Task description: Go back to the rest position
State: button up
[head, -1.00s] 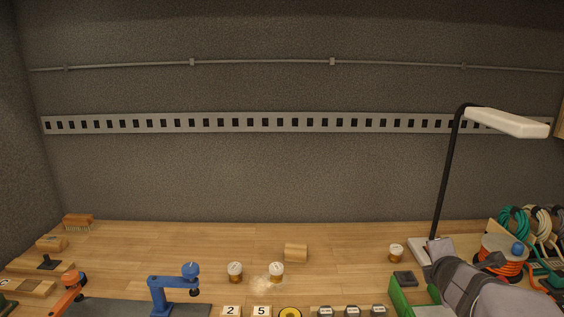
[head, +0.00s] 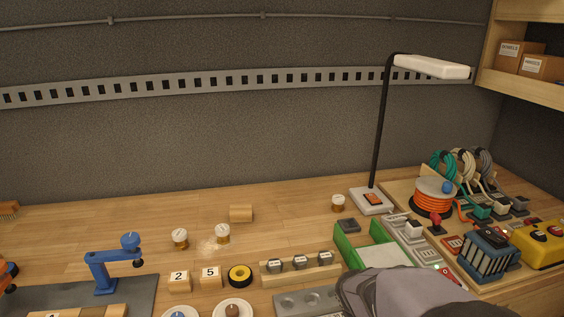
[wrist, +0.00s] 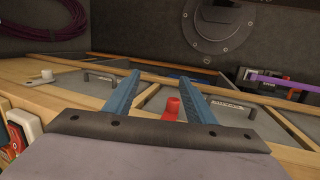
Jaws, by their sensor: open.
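My gripper (wrist: 160,98) shows in the wrist view with its two blue fingers spread apart and nothing between them. Beyond and below the fingers is a red knob or peg (wrist: 171,108), apart from them. In the head view only my grey arm shows at the bottom edge, right of centre; the fingers are out of that view. Several coloured cords (head: 462,165) hang in loops on a wooden rack at the right back of the bench.
A black lamp (head: 379,125) stands behind a green tray (head: 349,252). An orange cable spool (head: 434,197) and a yellow box (head: 541,245) crowd the right side. A blue clamp-like stand (head: 103,268) is at left. The back middle of the bench is mostly clear.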

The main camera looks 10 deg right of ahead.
jog(key=a+f+t+y, duration=0.2)
jog(key=a+y, duration=0.2)
jog(key=a, duration=0.9)
notch_tip(320, 180, up, 25)
jog(key=p, duration=2.5)
jog(key=shift+w+d+r+n+g+h+p, duration=0.15)
jog(key=shift+w+d+n+g+h+p, duration=0.05)
jog(key=shift+n+g+h+p, duration=0.1)
jog(key=shift+o, duration=0.5)
